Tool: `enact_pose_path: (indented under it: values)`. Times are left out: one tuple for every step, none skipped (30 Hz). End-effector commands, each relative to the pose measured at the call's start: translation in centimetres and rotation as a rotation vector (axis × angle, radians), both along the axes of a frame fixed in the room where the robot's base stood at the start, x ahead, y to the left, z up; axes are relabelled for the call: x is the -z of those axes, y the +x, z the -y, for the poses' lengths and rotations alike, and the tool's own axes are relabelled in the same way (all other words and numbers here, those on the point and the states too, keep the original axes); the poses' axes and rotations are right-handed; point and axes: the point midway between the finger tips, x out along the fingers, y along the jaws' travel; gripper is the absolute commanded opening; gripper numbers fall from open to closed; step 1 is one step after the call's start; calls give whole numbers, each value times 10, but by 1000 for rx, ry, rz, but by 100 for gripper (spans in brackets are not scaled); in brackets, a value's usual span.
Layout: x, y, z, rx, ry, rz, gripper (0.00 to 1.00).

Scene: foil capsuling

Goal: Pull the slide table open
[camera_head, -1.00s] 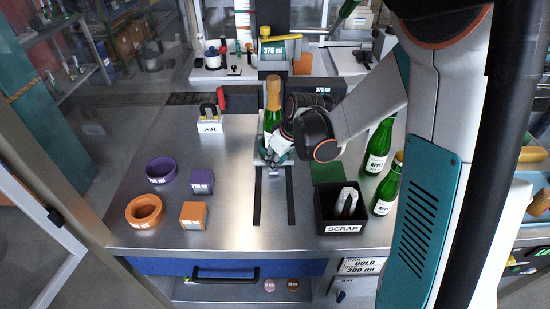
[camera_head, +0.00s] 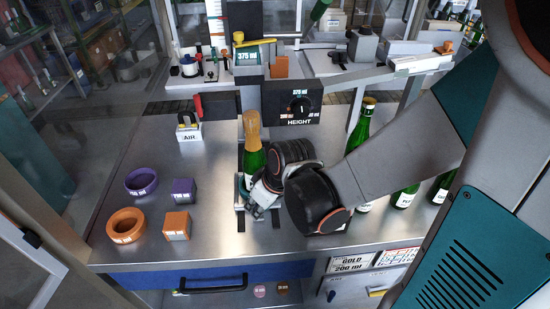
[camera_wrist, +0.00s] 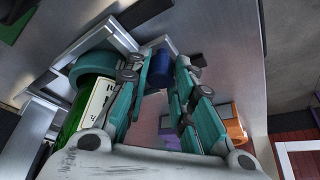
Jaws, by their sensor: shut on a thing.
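The slide table (camera_head: 239,186) is a grey metal carriage on dark rails set in the steel bench, in front of the dark height tower (camera_head: 290,100). A green bottle (camera_head: 253,163) with a gold foil top stands upright on it. My gripper (camera_head: 258,206) is low at the carriage's front, beside the bottle base. In the wrist view, the bottle (camera_wrist: 88,100) sits in a teal ring (camera_wrist: 92,68) left of my fingers. My teal fingers close around a dark blue post (camera_wrist: 159,62), seemingly the slide's handle. My wrist hides part of the carriage and rails.
Purple ring (camera_head: 141,181), purple block (camera_head: 183,190), orange ring (camera_head: 126,225) and orange block (camera_head: 177,225) lie left. The AIR box (camera_head: 189,131) is behind them. Green bottles (camera_head: 407,195) stand right. My arm hides most of the scrap bin's area.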

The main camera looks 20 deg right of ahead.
Motion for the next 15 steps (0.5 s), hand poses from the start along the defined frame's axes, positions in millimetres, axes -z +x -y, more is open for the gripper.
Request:
enact_pose_path:
  values:
    - [0,-12,-4,-4,1,-2,0]
    - [0,-16,-5,-5,1,-1,0]
    - [0,-20,-6,-5,1,-1,0]
    - [0,-22,-7,-4,1,-2,0]
    - [0,-24,-7,-4,1,-2,0]
    - [0,-27,-8,-4,1,-2,0]
    - [0,-29,-9,-4,1,-2,0]
    - [0,-31,-10,-4,1,-2,0]
    - [0,-33,-10,-4,1,-2,0]
    - [0,-34,-11,-4,1,-2,0]
    - [0,-35,-11,-4,1,-2,0]
    - [0,-36,-11,-4,1,-2,0]
    - [0,-36,-11,-4,1,-2,0]
    - [0,-37,-11,-4,1,-2,0]
    - [0,-37,-12,-4,1,-2,0]
